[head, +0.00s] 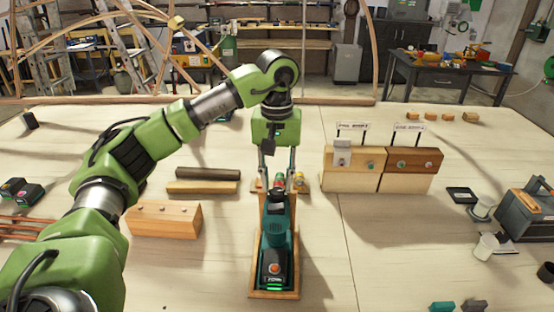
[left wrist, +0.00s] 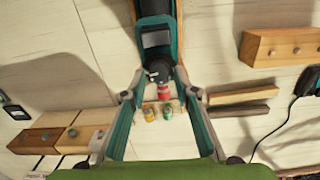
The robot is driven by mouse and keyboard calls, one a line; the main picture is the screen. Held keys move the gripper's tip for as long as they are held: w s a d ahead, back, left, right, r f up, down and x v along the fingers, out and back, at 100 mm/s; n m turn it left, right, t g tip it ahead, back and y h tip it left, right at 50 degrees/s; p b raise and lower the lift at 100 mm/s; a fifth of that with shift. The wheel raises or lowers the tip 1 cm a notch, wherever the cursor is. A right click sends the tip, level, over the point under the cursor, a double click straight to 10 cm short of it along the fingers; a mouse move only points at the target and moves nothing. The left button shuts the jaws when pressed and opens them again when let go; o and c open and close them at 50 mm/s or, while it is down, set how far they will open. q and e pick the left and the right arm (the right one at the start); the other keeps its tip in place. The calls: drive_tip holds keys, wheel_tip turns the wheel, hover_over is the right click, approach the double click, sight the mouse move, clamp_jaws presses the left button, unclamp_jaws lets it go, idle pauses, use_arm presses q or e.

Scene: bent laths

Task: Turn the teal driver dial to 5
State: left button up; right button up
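The teal driver (head: 275,235) lies in a wooden cradle (head: 286,293) in the middle of the table, its nose pointing away from me. A red collar (head: 278,190) shows at its nose; the left wrist view shows this red part (left wrist: 163,90) below a black ring (left wrist: 158,72). I cannot read any dial number. My left gripper (head: 277,182) points down over the nose end. In the left wrist view its fingers (left wrist: 160,84) are apart, one on each side of the nose, with gaps visible. My right gripper is not in view.
Yellow and green small parts (left wrist: 150,113) sit just past the nose. A wooden block with knobs (head: 165,219) and two laths (head: 205,181) lie left. Wooden blocks with signs (head: 381,168) stand right. A grey toolbox (head: 525,215) and cups (head: 486,246) are far right.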

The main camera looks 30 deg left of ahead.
sight(277, 190)
use_arm(q)
wheel_tip(277, 190, up, 11)
idle(0.4)
drive_tip(key=shift+f, duration=0.15)
idle(0.4)
